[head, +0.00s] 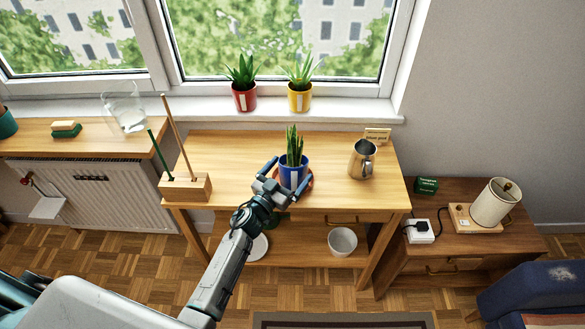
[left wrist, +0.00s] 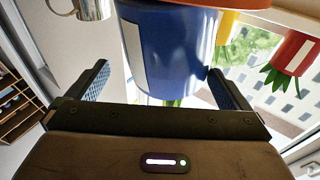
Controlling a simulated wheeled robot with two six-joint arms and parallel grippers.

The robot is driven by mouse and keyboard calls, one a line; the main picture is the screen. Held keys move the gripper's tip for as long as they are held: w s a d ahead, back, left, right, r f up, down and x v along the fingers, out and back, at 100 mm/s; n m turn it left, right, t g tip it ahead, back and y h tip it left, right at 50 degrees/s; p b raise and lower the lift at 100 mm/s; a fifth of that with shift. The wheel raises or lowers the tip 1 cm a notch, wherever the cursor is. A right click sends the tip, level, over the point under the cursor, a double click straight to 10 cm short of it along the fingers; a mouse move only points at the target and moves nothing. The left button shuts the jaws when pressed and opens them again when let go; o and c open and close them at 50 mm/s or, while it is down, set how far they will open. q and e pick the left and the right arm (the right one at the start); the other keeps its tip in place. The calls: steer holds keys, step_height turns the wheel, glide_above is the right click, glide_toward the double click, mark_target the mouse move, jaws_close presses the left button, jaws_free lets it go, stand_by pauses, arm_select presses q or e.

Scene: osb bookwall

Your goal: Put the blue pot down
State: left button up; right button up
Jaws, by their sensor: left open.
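The blue pot (head: 292,174) with a spiky green plant stands upright near the front middle of the wooden table (head: 225,150). A reddish-brown saucer (head: 308,182) shows at its base. My left gripper (head: 284,178) is open at the front of the pot, with one finger to either side of it. In the left wrist view the blue pot (left wrist: 172,50) appears upside down, ahead of the open fingers (left wrist: 158,88). Whether a finger touches the pot, I cannot tell. My right gripper is not in view.
A metal mug (head: 362,160) stands right of the pot, before a small sign (head: 377,135). A wooden block with sticks (head: 186,187) stands at the table's left front. Red (head: 244,98) and yellow (head: 300,98) pots stand on the windowsill. The back of the table is clear.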

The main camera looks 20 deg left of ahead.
arm_select(q)
steer(key=b+v, duration=0.1)
steer(key=v, duration=0.9)
steer(key=shift+b, duration=0.4)
steer(key=shift+r, duration=0.1)
